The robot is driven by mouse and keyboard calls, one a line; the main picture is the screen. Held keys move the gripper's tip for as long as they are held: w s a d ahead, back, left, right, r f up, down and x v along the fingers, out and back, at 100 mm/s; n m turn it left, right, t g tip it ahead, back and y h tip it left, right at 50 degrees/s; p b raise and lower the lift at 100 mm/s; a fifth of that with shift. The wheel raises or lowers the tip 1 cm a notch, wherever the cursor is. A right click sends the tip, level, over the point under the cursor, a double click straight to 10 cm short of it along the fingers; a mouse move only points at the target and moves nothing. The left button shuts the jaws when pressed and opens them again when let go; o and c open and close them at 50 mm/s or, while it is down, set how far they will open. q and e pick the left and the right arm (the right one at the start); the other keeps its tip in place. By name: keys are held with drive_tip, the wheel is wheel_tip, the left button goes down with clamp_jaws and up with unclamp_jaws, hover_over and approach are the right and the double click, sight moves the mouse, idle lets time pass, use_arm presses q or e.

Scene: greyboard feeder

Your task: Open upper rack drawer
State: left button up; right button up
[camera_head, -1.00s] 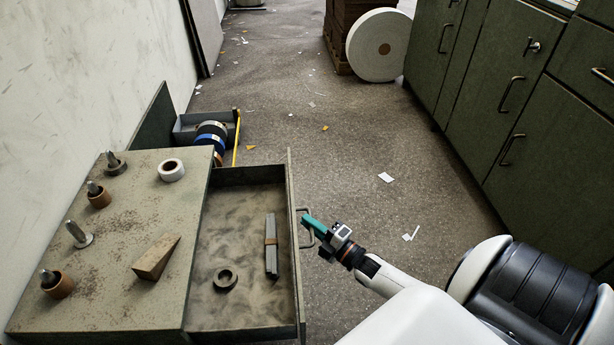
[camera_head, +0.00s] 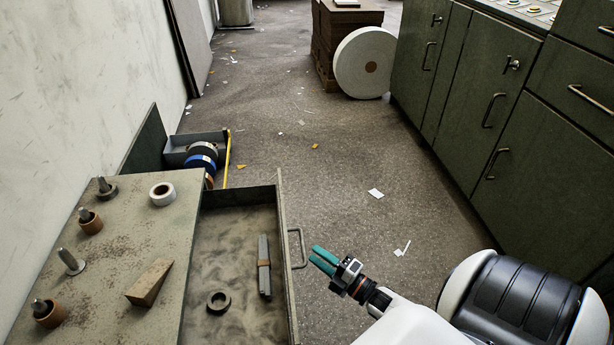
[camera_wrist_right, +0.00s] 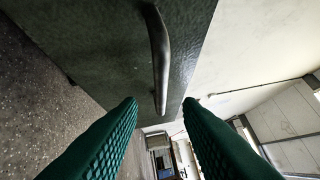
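The upper rack drawer (camera_head: 240,222) is pulled out to the right of the rack top (camera_head: 105,255). Inside it lie a bundle of grey bars (camera_head: 264,265) and a dark ring (camera_head: 218,301). Its handle (camera_head: 297,248) is on the drawer's right-hand front. My right gripper (camera_head: 322,260), with green fingers, is just right of the handle, apart from it. In the right wrist view the handle (camera_wrist_right: 158,58) shows ahead, with the two fingers (camera_wrist_right: 160,103) spread and nothing between them. My left gripper is out of view.
Brown rings, metal pegs, a white roll (camera_head: 162,194) and a wooden wedge (camera_head: 150,282) sit on the rack top. A bin with tape rolls (camera_head: 202,160) is behind. Green cabinets (camera_head: 480,130) line the right. The floor between is clear except for scraps.

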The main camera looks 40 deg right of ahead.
drive_tip(key=r+p+v, duration=0.1)
drive_tip(key=v, duration=0.5)
drive_tip(key=shift+f, duration=0.5)
drive_tip(key=shift+s, duration=0.15)
